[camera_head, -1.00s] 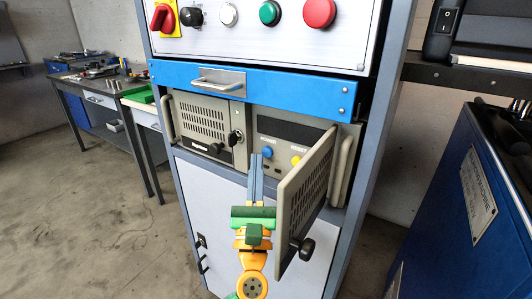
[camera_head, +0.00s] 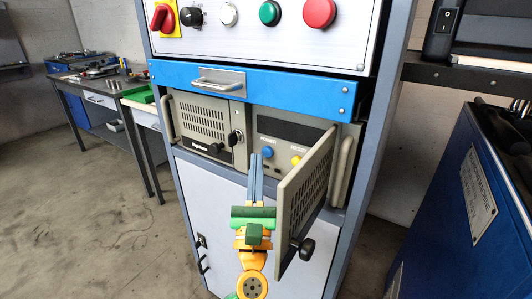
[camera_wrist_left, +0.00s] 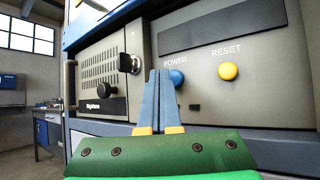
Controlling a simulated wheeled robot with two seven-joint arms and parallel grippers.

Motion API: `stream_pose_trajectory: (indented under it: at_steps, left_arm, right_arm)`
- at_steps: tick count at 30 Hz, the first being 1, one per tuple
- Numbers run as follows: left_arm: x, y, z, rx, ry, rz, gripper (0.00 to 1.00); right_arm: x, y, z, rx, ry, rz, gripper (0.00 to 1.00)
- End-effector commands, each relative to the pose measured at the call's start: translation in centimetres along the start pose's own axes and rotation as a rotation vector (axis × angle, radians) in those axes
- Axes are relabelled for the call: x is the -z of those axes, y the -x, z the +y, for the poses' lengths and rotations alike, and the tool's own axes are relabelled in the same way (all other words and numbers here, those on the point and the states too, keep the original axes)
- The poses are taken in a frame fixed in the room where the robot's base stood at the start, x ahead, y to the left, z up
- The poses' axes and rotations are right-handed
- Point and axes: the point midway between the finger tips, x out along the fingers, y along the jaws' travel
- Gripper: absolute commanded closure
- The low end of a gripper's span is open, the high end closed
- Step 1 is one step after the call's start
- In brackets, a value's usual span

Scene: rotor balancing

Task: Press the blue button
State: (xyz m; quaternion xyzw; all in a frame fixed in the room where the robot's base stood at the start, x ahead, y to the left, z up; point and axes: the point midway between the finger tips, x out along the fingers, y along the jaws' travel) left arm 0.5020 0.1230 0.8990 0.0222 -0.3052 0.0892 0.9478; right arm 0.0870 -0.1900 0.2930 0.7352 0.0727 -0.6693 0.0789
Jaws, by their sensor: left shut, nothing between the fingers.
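The blue button (camera_head: 267,152) sits under the POWER label on the grey panel of the cabinet. In the left wrist view the blue button (camera_wrist_left: 177,78) shows just right of my fingertips, partly hidden by them. My left gripper (camera_head: 256,158) is shut and empty, its blue-grey fingers pointing up at the panel just below and left of the button. In the left wrist view the closed fingertips (camera_wrist_left: 160,73) overlap the button's left edge. I cannot tell whether they touch it. My right gripper is not in view.
A yellow RESET button (camera_head: 296,160) is to the right of the blue one. An open grey vented door (camera_head: 304,190) stands out close to the right of my left gripper. A closed vented door (camera_head: 205,120) with a keyed lock is at left. A blue drawer (camera_head: 270,88) is above.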

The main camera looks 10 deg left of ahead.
Motion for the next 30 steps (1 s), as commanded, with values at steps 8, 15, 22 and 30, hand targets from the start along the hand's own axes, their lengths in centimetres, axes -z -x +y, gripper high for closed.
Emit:
stream_pose_trajectory:
  at_steps: [8, 15, 22, 30]
  left_arm:
    - [0.5, -0.4, -0.3, -0.001, 0.000, -0.001, 1.00]
    - [0.4, -0.6, -0.4, 0.000, 0.000, 0.000, 1.00]
    - [0.5, -0.7, -0.5, 0.000, 0.000, 0.000, 1.00]
    - [0.7, -0.9, -0.7, 0.000, 0.000, 0.000, 1.00]
  right_arm:
    - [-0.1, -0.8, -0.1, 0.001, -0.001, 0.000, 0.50]
    - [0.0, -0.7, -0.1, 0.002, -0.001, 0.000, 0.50]
    - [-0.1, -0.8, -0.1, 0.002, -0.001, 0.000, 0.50]
    - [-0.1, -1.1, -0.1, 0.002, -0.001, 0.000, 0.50]
